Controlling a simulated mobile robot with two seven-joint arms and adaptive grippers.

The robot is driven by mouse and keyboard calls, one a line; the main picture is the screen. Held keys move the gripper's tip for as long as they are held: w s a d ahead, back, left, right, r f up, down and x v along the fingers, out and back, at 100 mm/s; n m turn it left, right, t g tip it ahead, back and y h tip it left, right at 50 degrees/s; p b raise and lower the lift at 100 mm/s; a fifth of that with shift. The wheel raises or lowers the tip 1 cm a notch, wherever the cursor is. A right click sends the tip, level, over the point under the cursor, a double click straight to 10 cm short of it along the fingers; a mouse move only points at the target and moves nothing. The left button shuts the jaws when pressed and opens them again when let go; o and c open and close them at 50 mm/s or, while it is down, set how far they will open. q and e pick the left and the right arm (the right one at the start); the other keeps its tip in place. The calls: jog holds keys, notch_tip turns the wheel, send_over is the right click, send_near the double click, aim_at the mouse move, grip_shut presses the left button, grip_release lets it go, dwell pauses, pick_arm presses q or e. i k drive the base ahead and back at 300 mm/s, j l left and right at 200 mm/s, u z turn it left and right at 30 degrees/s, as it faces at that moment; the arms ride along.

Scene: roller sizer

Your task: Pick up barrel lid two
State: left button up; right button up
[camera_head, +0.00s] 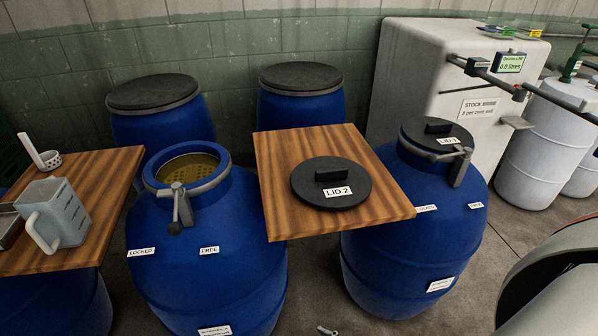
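Barrel lid two (355,181) is a flat black disc with a raised bar handle and a white label reading LID 2. It lies flat on a square wooden board (285,150) between the two front blue barrels. The open barrel (205,265) is left of the board, with a yellowish inside and a metal clamp ring with a lever at its rim. The labels LOCKED and FREE are on its front.
The right front barrel (400,265) wears another black lid (420,138) with a clamp. Two lidded blue barrels (165,130) stand behind. A grey jug (65,212) sits on a left board (105,180). A white stock-brine tank (420,75) stands back right.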

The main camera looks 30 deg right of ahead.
aim_at(331, 183)
jog(key=k+z, duration=0.1)
jog(key=z, duration=0.9)
jog(key=l, duration=0.75)
